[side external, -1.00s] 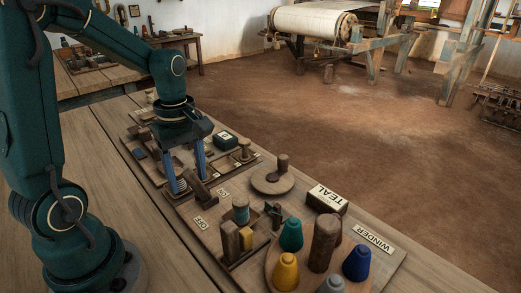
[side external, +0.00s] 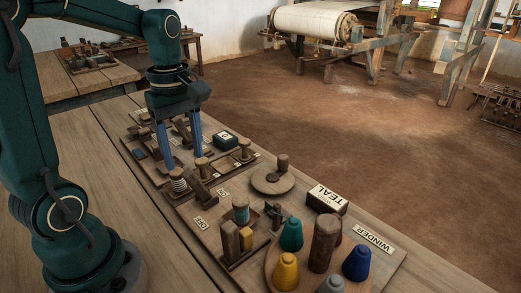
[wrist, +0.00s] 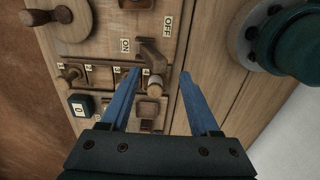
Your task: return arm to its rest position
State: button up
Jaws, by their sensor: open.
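My gripper (side external: 183,160) is open, its two blue fingers pointing down over the far part of the wooden panel on the bench. It holds nothing. In the wrist view its fingertips (wrist: 160,74) are apart, with a wooden lever (wrist: 151,58) showing between and beyond them.
The near board (side external: 222,258) carries several coloured cones, wooden posts and a box marked TEAL (side external: 326,199). A round wooden disc with a peg (side external: 272,181) lies right of the fingers. A dark box (side external: 225,140) stands behind. The space above the bench is open.

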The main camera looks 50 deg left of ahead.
jog(key=shift+w+d+r, duration=0.1)
jog(key=shift+d+r, duration=0.2)
jog(key=s+d+m+t, duration=0.2)
jog(key=d+m, duration=0.2)
jog(key=m, duration=0.5)
jog(key=s+d+r+m+t, duration=0.1)
jog(key=s+d+m+t, duration=0.2)
jog(key=m, duration=0.6)
jog(key=shift+s+d+r+t, duration=0.25)
jog(key=shift+s+d+t, duration=0.1)
jog(key=shift+d, duration=0.65)
